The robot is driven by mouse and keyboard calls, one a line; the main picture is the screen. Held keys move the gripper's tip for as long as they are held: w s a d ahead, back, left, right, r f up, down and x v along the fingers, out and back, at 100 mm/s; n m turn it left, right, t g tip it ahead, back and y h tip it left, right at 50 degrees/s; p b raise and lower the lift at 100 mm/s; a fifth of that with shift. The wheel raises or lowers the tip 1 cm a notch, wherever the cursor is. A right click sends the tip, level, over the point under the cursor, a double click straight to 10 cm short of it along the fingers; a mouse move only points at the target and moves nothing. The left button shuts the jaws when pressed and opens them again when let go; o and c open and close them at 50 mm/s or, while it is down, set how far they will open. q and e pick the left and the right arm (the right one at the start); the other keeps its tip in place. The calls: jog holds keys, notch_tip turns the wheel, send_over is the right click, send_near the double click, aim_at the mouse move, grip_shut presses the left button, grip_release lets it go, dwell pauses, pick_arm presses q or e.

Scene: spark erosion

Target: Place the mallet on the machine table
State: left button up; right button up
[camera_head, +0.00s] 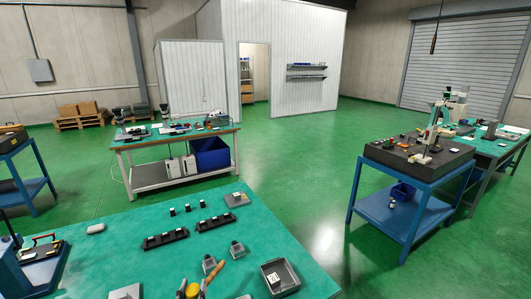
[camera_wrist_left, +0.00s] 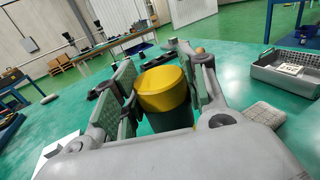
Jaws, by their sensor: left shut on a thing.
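The mallet has a yellow head (camera_head: 193,291) and an orange-tan handle (camera_head: 214,272), at the bottom of the head view above the green worktop. My left gripper (camera_head: 192,288) is shut on the mallet; only its tips show there. In the left wrist view, the gripper's fingers (camera_wrist_left: 160,85) stand on both sides of the yellow cylindrical head (camera_wrist_left: 162,88), whose lower part is dark green. A blue machine (camera_head: 38,268) with a dark top stands at the lower left; I cannot tell whether this is the machine table. My right gripper is out of view.
The grey tray also shows in the wrist view (camera_wrist_left: 290,75). Its middle left is mostly clear. Other benches stand beyond.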

pick_arm(q)
jog(key=s+r, duration=0.1)
jog(key=s+d, duration=0.1)
jog(key=s+r, duration=0.1)
jog(key=s, duration=0.1)
jog(key=shift+d+r, duration=0.3)
jog(key=shift+r, duration=0.05)
jog(key=shift+f+b, duration=0.55)
jog(key=shift+w, duration=0.1)
